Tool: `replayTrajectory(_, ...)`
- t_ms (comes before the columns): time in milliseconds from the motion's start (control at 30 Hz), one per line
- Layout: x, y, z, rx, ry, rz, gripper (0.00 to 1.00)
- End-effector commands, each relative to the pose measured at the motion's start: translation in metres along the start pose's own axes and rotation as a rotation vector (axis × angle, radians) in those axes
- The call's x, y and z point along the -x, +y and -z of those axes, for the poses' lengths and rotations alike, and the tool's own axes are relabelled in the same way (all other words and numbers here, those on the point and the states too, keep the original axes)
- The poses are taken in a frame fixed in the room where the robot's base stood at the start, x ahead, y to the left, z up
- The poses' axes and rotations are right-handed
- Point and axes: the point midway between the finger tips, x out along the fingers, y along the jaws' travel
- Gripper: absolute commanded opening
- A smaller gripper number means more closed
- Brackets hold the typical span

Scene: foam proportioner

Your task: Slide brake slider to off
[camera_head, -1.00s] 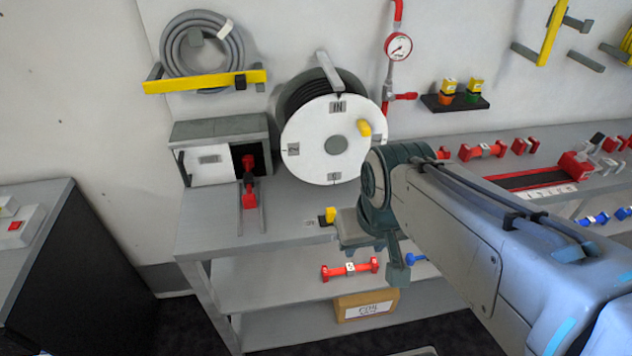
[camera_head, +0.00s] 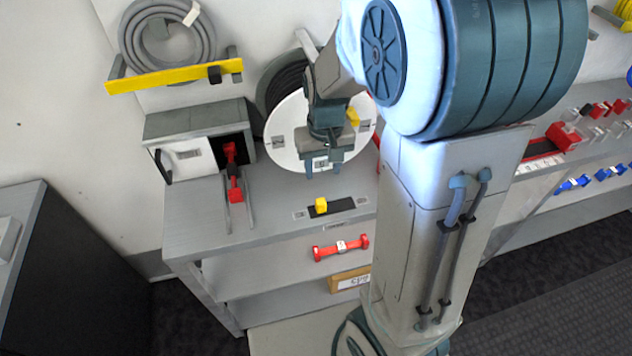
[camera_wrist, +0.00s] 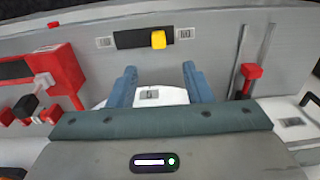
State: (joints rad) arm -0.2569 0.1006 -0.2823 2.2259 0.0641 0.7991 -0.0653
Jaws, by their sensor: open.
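The brake slider is a yellow knob (camera_head: 320,205) in a black track (camera_head: 343,205) on the grey bench top, in front of the reel. In the head view the knob sits toward the track's left end. In the wrist view the knob (camera_wrist: 158,39) is right of the track's middle. Small labels flank the track (camera_wrist: 130,39); I cannot read them. My gripper (camera_head: 322,170) is open and empty, pointing down in front of the reel's white disc. In the wrist view its fingertips (camera_wrist: 159,70) are apart, with the knob beyond them, not between them.
The reel's white disc (camera_head: 290,135) stands close behind the gripper. A red handle (camera_head: 235,180) between rails and a grey box (camera_head: 200,125) are at the left. The bench around the track is clear.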

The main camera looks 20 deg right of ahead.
Motion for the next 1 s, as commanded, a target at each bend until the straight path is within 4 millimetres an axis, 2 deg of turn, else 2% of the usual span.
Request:
replayTrajectory(133, -0.008, 0.0, 0.01, 0.002, -0.02, -0.015, 0.45)
replayTrajectory(367, -0.03, 0.0, 0.01, 0.002, -0.027, -0.019, 0.45)
replayTrajectory(800, -0.11, 0.002, 0.008, 0.002, -0.026, -0.019, 0.45)
replayTrajectory(1000, -0.135, 0.002, 0.008, 0.001, -0.024, -0.018, 0.45)
